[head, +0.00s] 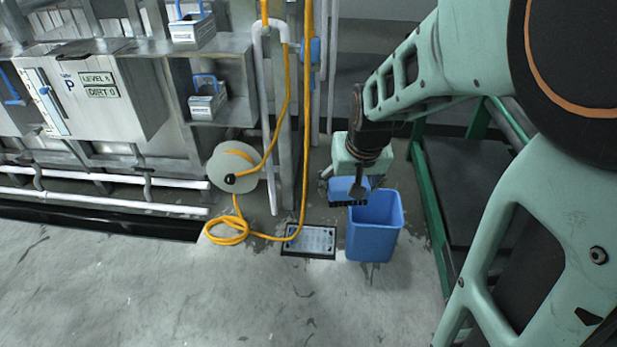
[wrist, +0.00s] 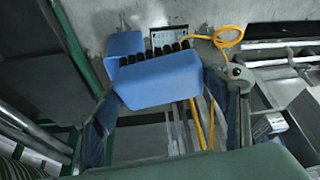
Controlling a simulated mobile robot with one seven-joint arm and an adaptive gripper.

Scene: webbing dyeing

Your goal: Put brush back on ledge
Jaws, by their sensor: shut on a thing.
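The brush (head: 343,187) is a blue block with dark bristles. The finger contact is partly hidden. I cannot tell for sure which surface is the ledge; a metal shelf (head: 238,112) on the machine at left holds a small box with a blue handle.
A hose reel (head: 235,168) with yellow hose stands left of the brush, near upright pipes. A floor grate (head: 312,241) lies left of the bin. A green-framed stand (head: 432,205) is close on the right. The front floor is clear.

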